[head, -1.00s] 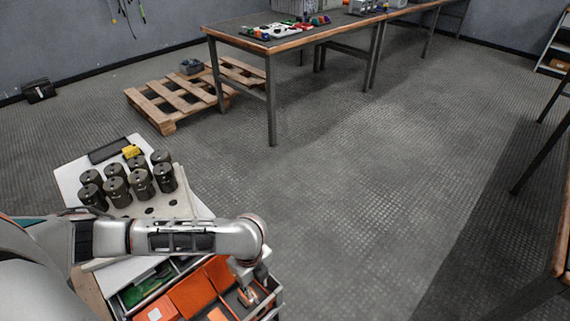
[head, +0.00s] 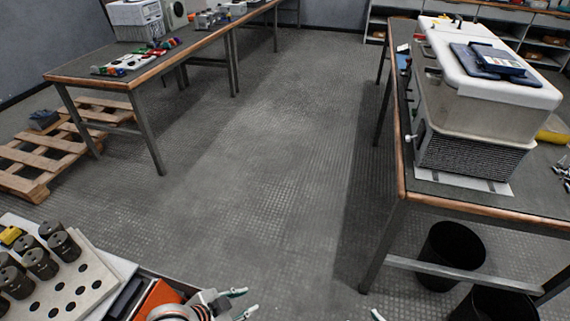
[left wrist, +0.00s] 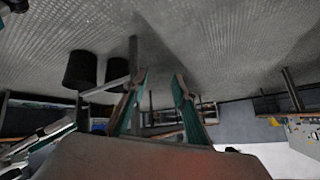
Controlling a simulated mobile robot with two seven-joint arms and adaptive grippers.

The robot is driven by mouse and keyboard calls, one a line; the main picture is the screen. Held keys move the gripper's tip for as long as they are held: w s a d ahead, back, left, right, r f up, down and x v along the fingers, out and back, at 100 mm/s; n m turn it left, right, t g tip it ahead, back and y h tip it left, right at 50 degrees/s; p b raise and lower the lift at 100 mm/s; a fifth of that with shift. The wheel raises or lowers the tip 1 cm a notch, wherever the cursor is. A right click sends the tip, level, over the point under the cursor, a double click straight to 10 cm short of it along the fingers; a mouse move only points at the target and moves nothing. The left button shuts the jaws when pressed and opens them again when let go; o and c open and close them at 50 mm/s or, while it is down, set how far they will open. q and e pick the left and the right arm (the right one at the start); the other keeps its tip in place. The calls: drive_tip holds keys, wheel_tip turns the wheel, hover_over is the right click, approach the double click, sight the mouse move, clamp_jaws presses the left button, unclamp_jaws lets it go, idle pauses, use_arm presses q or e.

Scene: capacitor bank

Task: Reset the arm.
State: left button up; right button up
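My left gripper (head: 243,301) is low in the head view, just right of the orange bin at the bottom edge. Its two fingers stand apart with nothing between them. The left wrist view also shows both fingers (left wrist: 161,78) apart and empty, with floor and furniture beyond. A small teal and white tip at the bottom edge of the head view looks like part of my right gripper (head: 377,315); the rest is cut off. Dark cylindrical capacitors (head: 40,264) stand on a pale board with round holes (head: 98,275) at lower left.
An orange bin (head: 160,296) is beside the board. A workbench (head: 404,176) with a large white-topped unit (head: 480,110) stands at right, dark bins (head: 450,255) beneath it. Another bench (head: 75,76) and a wooden pallet (head: 35,158) are at left. The floor between is clear.

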use_arm(q)
drive_tip(key=s+a+r+n+t+y+p, duration=0.3)
drive_tip(key=s+a+r+n+t+p, duration=0.1)
drive_tip(key=s+a+n, duration=0.3)
drive_tip(key=s+a+r+p, duration=0.1)
drive_tip(key=s+a, duration=0.1)
drive_tip(key=s, duration=0.1)
drive_tip(key=shift+s+a+n, duration=0.15)
drive_tip(key=shift+s+n, duration=0.1)
drive_tip(key=shift+n, duration=0.05)
use_arm(e)
drive_tip(key=shift+s+d+r+g, duration=0.15)
drive_tip(key=shift+s+d+g, duration=0.1)
drive_tip(key=shift+s, duration=0.4)
drive_tip(key=shift+s+d+r+g, duration=0.1)
drive_tip(key=shift+s+d+g, duration=0.1)
drive_tip(key=shift+s, duration=0.4)
drive_tip(key=c, duration=0.4)
use_arm(q)
drive_tip(key=shift+w, duration=0.1)
use_arm(e)
drive_tip(key=shift+o, duration=0.2)
drive_tip(key=shift+w, duration=0.1)
